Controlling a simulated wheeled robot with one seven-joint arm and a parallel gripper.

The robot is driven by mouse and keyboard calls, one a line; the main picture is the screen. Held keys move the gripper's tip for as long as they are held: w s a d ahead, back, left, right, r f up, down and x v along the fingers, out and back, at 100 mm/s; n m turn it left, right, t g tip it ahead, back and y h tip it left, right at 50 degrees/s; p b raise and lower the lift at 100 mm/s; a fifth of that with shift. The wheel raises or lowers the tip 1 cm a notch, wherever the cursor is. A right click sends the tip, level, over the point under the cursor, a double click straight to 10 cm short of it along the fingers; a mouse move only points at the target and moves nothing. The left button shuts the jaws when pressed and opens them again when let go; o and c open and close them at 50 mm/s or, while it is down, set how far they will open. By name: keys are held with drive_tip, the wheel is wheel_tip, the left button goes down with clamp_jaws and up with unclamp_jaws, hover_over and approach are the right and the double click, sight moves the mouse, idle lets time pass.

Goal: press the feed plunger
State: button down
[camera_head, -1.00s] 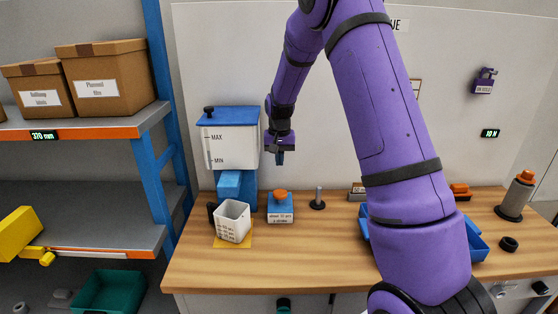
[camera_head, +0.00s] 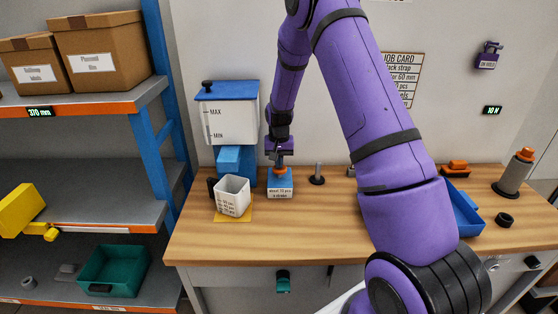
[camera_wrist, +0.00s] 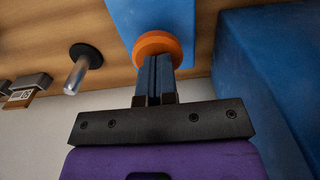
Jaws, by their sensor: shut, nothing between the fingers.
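The feed plunger is an orange round button on top of a small blue block (camera_head: 280,187) with a white label, on the wooden bench. In the wrist view the orange plunger (camera_wrist: 158,42) shows at the tips of my fingers, on the blue block (camera_wrist: 190,14). My gripper (camera_head: 279,163) is shut and empty, pointing down over the plunger. In the wrist view my gripper (camera_wrist: 155,62) has its fingertips at the plunger; they look to be touching it, but I cannot tell how far it is pressed. In the head view the fingers hide part of the plunger.
A blue-lidded white hopper (camera_head: 228,117) stands left of the block, with a white cup (camera_head: 232,196) on a yellow mat in front. A metal peg (camera_head: 318,174) stands close on the right. A blue tray (camera_head: 468,213) is partly behind my arm. The front bench is clear.

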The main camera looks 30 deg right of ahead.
drive_tip(key=shift+s+f, duration=0.1)
drive_tip(key=shift+f, duration=1.2)
wheel_tip(320, 180, up, 14)
drive_tip(key=shift+r, duration=0.15)
idle(1.0)
drive_tip(key=shift+s+d+r, duration=0.1)
drive_tip(key=shift+s+r, duration=0.1)
drive_tip(key=shift+r, duration=1)
